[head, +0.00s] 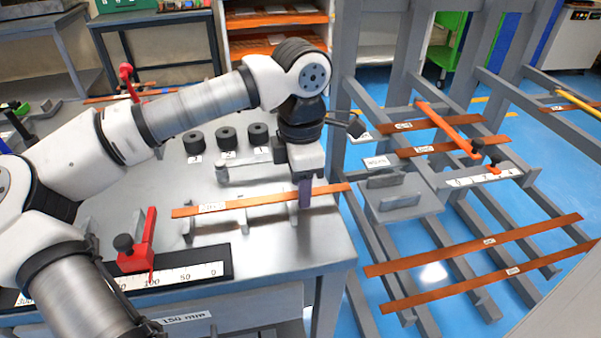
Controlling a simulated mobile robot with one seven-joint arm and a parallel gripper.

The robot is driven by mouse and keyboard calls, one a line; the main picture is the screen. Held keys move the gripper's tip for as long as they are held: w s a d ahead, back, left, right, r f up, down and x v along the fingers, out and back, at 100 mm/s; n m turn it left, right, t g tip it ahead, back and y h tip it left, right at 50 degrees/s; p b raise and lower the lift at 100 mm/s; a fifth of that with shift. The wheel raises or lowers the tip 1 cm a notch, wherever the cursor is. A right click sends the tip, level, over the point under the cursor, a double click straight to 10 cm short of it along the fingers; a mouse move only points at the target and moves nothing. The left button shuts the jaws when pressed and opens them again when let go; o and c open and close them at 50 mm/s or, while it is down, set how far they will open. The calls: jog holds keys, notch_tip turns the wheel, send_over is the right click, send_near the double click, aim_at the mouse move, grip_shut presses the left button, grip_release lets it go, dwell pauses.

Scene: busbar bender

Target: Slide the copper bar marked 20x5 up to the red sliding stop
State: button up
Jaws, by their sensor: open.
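A copper bar (262,199) lies across small grey supports on the steel bench, with a white label near its left end that is too small to read surely. The red sliding stop (142,246) with a black knob stands on the scale at the front left, apart from the bar and nearer the camera. My gripper (305,194) is open and points down at the bar's right part, near the bench's right edge. One finger shows in front of the bar; the other is hidden, so contact cannot be told.
Three black rollers (227,137) stand at the bench's back. A grey rack (462,215) at the right carries more labelled copper bars (480,243) and an orange-red stop bar (447,129). A ruler (170,279) runs along the bench front. My arm crosses the bench's left side.

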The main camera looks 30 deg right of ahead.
aim_at(264, 200)
jog(key=shift+c, duration=0.2)
grip_shut()
jog(key=shift+w+a, duration=0.1)
jog(key=shift+a, duration=0.15)
jog(key=shift+w+a, duration=0.3)
jog(key=shift+a, duration=0.65)
grip_release()
